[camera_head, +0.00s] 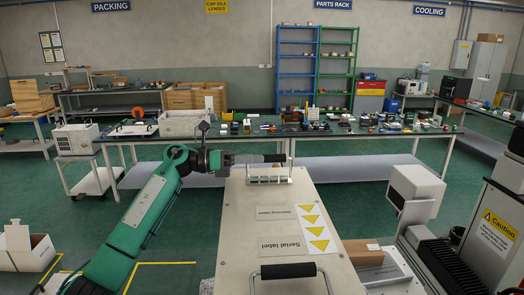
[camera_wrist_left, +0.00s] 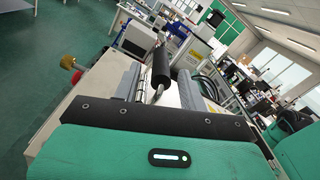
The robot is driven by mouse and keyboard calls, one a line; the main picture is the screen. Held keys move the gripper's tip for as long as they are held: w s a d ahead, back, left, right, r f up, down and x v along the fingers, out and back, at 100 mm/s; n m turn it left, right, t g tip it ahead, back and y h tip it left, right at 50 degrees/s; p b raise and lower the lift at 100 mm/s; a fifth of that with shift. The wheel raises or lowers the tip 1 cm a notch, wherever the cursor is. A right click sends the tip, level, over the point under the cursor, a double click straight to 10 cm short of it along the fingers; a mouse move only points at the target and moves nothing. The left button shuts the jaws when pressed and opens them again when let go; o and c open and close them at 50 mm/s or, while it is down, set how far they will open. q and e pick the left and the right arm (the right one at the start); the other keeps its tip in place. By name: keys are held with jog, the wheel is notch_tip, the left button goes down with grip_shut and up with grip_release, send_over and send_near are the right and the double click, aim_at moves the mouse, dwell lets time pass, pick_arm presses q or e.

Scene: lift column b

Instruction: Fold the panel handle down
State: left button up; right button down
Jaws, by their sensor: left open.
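The cream panel (camera_head: 285,225) lies in front of me, with yellow warning triangles and printed labels on its top. A pale metal bracket handle (camera_head: 268,180) stands at its far end. A dark handle grip (camera_wrist_left: 162,68) on a metal rod shows in the left wrist view, just beyond my gripper. A second black handle (camera_head: 290,269) is at the panel's near end. My left gripper (camera_head: 262,158) is open at the far handle, reaching in from the left. Its fingertips overlap the grip's dark shape, so I cannot tell whether they touch. My right gripper is not in view.
A long table (camera_head: 320,132) crowded with small items runs behind the panel. A white box-shaped unit (camera_head: 416,182) and a machine with a caution label (camera_head: 497,235) stand to the right.

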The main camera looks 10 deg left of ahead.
pick_arm(q)
jog(key=shift+w+d+r+p, duration=0.15)
jog(key=shift+d+p, duration=0.15)
jog(key=shift+d, duration=0.7)
jog(key=shift+w+d, duration=0.1)
jog(key=shift+d, duration=0.2)
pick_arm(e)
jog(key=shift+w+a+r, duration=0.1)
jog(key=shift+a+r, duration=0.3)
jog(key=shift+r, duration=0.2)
pick_arm(q)
grip_shut()
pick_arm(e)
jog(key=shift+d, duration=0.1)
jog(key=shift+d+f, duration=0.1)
